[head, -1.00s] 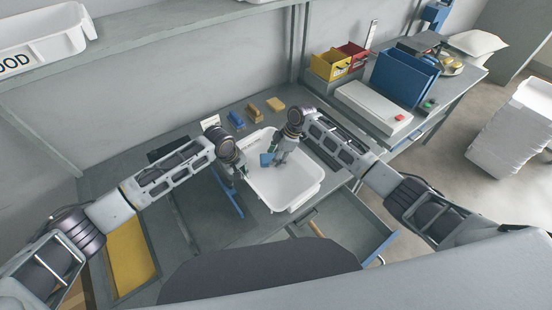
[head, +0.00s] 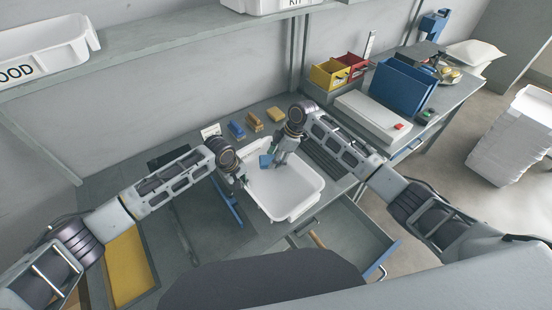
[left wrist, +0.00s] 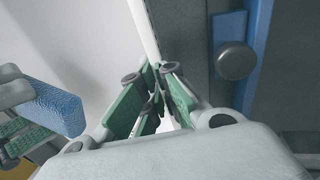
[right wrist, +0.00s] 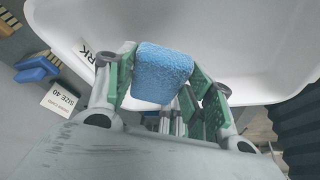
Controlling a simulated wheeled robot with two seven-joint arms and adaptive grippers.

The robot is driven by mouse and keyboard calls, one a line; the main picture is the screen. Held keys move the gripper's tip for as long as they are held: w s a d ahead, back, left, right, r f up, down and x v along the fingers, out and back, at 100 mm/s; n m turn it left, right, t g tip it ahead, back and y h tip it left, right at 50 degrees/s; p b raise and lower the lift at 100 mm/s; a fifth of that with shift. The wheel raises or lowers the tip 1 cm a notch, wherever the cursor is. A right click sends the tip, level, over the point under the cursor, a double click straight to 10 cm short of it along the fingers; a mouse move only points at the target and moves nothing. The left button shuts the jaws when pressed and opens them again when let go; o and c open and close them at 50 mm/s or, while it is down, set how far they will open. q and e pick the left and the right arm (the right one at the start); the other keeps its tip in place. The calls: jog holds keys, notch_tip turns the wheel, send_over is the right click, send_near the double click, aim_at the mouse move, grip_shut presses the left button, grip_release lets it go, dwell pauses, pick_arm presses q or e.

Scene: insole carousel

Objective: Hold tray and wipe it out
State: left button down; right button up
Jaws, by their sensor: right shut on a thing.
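The white tray (head: 296,199) sits on the grey bench in front of me. My left gripper (head: 243,181) is at the tray's left wall; in the left wrist view its green-padded fingers (left wrist: 153,85) close around the thin wall edge (left wrist: 143,25). My right gripper (head: 273,161) is inside the tray near its back, shut on a blue sponge (head: 265,160). In the right wrist view the sponge (right wrist: 162,72) sits between the green pads, over the tray's white interior (right wrist: 225,40). Whether the sponge touches the tray floor is hard to tell.
Blue and tan blocks (head: 254,119) and a small card (head: 211,131) lie behind the tray. An open drawer (head: 345,240) juts out at front right. Yellow (head: 328,75) and red bins, a white box (head: 372,117) and a blue rack (head: 403,85) stand at right.

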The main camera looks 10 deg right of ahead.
pick_arm(q)
jog(key=c, duration=1.6)
grip_release()
jog(key=shift+o, duration=0.2)
jog(key=v, duration=1.2)
jog(key=shift+f, duration=0.1)
